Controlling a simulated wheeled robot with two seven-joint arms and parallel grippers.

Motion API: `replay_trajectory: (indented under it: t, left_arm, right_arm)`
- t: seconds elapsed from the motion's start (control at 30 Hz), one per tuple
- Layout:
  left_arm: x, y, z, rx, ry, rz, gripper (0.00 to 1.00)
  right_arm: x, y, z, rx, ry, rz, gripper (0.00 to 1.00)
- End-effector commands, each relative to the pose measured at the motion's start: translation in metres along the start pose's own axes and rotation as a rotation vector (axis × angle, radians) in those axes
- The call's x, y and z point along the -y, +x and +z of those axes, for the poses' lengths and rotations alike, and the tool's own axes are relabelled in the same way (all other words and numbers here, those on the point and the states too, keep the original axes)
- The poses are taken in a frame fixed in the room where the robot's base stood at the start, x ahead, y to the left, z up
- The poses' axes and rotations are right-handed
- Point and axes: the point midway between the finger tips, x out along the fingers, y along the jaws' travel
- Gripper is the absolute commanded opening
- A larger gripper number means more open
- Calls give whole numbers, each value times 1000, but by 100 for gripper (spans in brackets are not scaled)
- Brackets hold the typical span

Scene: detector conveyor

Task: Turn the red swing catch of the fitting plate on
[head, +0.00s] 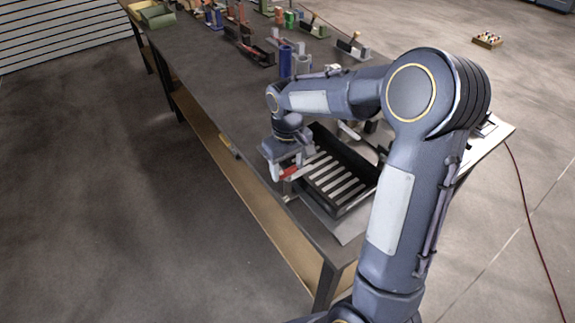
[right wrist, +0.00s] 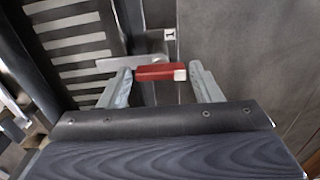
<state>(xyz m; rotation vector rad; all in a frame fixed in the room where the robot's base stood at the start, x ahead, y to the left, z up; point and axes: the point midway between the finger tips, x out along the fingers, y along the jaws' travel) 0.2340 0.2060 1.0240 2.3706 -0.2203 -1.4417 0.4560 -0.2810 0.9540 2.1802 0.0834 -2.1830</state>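The red swing catch (right wrist: 160,72) shows in the right wrist view as a short red bar with a pale end, lying crosswise between my right fingertips. In the head view my right gripper (head: 286,170) points down at the catch. The fitting plate (right wrist: 152,62) shows as grey metal behind the catch, beside a label marked 1. My left gripper is not in view.
The black tray with pale slats (head: 345,207) lies beside the catch. The dark bench (head: 215,85) holds blue and grey cylinders (head: 285,62) and several small fixtures farther back. A green bin (head: 158,16) stands at the far left end. The bench's left edge is close to my gripper.

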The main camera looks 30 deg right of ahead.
Motion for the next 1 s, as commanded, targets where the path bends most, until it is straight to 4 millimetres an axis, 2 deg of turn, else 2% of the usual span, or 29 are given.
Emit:
replay_trajectory:
  t: [0.03,0.1,0.43,0.8,1.0]
  left_arm:
    - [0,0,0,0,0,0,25]
    - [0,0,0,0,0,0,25]
    - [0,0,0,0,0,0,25]
    - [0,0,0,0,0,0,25]
    - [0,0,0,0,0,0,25]
  right_arm:
    - [0,0,0,-1,0,0,65]
    - [0,0,0,-1,0,0,71]
    - [0,-5,-1,-3,-1,0,71]
    - [0,-63,-1,-5,0,0,71]
    - [0,-78,0,-1,-1,0,71]
